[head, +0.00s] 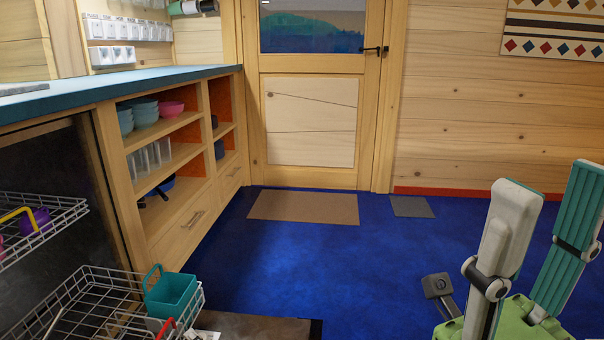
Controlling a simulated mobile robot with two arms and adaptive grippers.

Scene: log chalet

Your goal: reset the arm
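My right gripper (552,186) is at the lower right of the head view, close to the camera. Its two white fingers point upward and stand apart, and one shows a ribbed teal pad. Nothing shows between them, so it is open and empty. Its green base is cut off by the bottom edge of the picture. The gripper stands in front of the blue floor (330,265), touching nothing that I can see. My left gripper is not in view.
A blue-topped wooden counter with shelves (165,130) runs along the left. Pulled-out wire racks (75,285) jut out at lower left, with a teal container (171,293) in the lower one. A closed door (312,110) is ahead. The middle floor is clear.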

